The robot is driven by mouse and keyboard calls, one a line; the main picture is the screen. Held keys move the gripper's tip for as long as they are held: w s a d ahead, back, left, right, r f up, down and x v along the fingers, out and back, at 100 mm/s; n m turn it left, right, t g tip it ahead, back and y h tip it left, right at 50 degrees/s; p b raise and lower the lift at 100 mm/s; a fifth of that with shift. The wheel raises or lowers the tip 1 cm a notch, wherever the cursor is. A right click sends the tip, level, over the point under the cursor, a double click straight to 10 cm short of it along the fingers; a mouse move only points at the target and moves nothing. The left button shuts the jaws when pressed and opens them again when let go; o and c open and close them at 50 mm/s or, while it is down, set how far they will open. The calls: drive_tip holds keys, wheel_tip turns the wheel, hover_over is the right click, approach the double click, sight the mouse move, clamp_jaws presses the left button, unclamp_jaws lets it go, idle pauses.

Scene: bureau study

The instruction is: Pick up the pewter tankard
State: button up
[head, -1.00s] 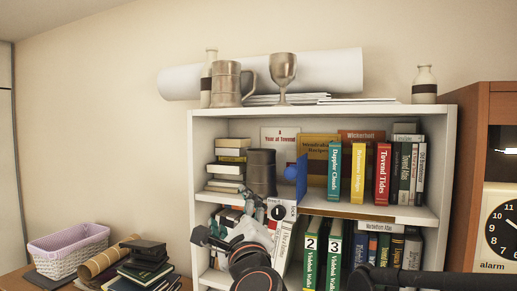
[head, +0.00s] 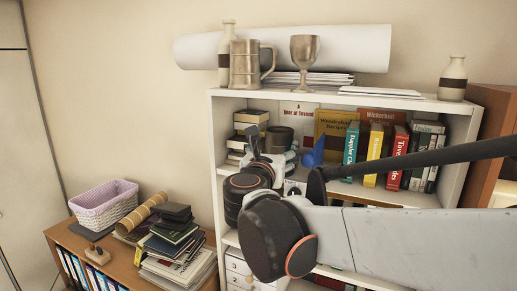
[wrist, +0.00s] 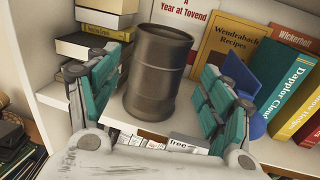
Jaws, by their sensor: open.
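A pewter-coloured tankard (head: 245,65) with a side handle stands upright on top of the white bookcase, between a bottle and a goblet. It is not in the wrist view. My gripper (head: 262,155) is open and empty at the upper shelf, well below the tankard. In the wrist view, my gripper's teal-padded fingers (wrist: 158,95) stand apart on either side of a dark, ribbed metal cylinder (wrist: 158,70). This cylinder shows no handle. It also shows in the head view (head: 280,137), partly hidden by my gripper.
A goblet (head: 304,58), a rolled white paper (head: 345,46) and a bottle (head: 227,38) surround the tankard. Stacked books (wrist: 98,22) stand left of the cylinder, a blue bookend (wrist: 240,78) right. The bookcase (head: 214,150) frames the shelf. A basket (head: 104,207) sits lower left.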

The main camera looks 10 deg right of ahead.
sight(279, 141)
drive_tip(key=p+x, duration=0.2)
drive_tip(key=x, duration=0.6)
drive_tip(key=shift+w+d+f, duration=0.1)
drive_tip(key=shift+w+f, duration=0.05)
drive_tip(key=shift+w, duration=0.05)
drive_tip(key=shift+c, duration=0.3)
drive_tip(key=c, duration=1)
drive_tip(key=shift+s, duration=0.1)
